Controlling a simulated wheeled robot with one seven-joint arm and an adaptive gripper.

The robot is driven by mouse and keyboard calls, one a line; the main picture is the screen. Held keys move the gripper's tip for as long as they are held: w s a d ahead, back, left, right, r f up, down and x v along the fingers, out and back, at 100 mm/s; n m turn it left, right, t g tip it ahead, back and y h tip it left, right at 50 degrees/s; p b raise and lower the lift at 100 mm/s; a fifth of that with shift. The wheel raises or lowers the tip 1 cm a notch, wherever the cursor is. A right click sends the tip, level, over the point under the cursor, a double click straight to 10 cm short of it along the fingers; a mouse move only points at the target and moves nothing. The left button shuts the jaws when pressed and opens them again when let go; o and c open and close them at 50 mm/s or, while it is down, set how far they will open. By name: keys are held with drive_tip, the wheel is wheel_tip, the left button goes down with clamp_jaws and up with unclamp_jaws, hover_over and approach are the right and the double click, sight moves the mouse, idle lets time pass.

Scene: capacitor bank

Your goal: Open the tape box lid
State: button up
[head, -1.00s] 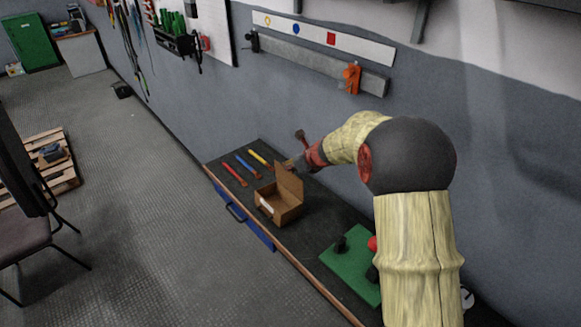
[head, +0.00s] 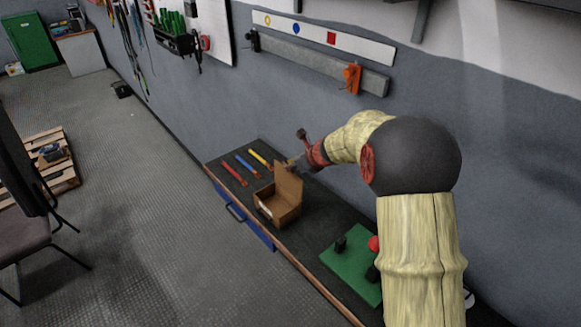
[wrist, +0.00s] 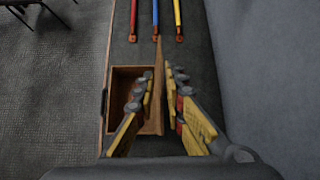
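The tape box (head: 268,207) is an open brown box on the dark bench, and it also shows in the wrist view (wrist: 112,122). Its lid (head: 288,187) stands up, roughly upright, on the box's right side. In the wrist view the lid (wrist: 158,95) shows nearly edge-on. My gripper (wrist: 160,75) has its yellow and grey fingers spread, one on each side of the lid, with a gap visible on the right side. The left fingers are above the box opening. In the head view my gripper (head: 292,164) is behind the lid's top, its fingertips partly hidden.
Red (head: 235,175), blue (head: 247,166) and yellow (head: 259,159) tools lie on the bench beyond the box. A green board (head: 345,265) with black and red parts is nearer. The wall runs along the bench's right side; open floor lies left.

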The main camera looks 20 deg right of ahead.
drive_tip(key=v, duration=1.1)
drive_tip(key=shift+r, duration=0.15)
